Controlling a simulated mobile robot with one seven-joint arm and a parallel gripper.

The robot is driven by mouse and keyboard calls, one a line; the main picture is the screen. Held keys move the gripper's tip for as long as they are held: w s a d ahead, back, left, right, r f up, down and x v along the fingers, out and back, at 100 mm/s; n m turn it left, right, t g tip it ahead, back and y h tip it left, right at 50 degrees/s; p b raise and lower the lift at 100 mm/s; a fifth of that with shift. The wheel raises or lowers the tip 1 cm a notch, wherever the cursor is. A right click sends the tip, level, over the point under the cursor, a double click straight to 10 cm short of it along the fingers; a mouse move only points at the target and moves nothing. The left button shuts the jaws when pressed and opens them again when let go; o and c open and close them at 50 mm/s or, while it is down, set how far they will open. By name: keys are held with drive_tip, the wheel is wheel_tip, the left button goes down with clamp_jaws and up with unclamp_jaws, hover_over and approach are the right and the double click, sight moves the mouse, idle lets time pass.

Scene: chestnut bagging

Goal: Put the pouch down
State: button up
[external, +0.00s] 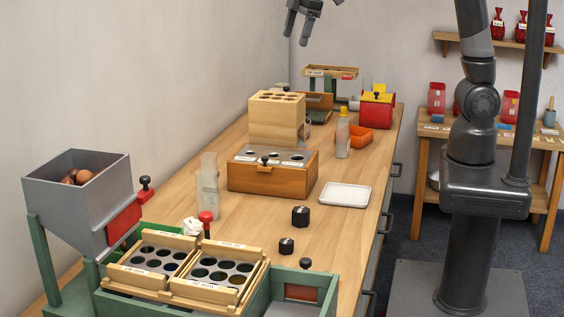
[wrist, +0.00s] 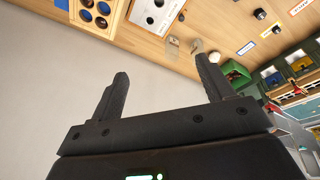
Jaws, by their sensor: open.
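My gripper (external: 297,36) is high above the far end of the bench, near the wall, and points down. In the wrist view its two fingers (wrist: 162,72) are spread wide with nothing between them. No pouch is in or near the fingers. Several small red pouches (external: 497,27) stand on the wall shelf at the back right. I cannot tell which one the task means.
A side table (external: 490,135) stands behind my arm. Bare bench lies around the tray.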

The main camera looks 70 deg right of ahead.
drive_tip(key=s+d+f+m+t, duration=0.1)
drive_tip(key=s+d+f+m, duration=0.1)
drive_tip(key=s, duration=0.7)
drive_tip(key=s+d+f+m, duration=0.1)
drive_tip(key=s+d+m, duration=0.2)
drive_tip(key=s+d, duration=0.3)
drive_tip(key=s+d+f+m+t, duration=0.1)
drive_tip(key=s+d+f+m, duration=0.1)
drive_tip(key=s, duration=1)
drive_tip(key=shift+d+f+m+t+h, duration=0.3)
drive_tip(key=shift+d+m, duration=0.5)
drive_tip(key=shift+d, duration=0.45)
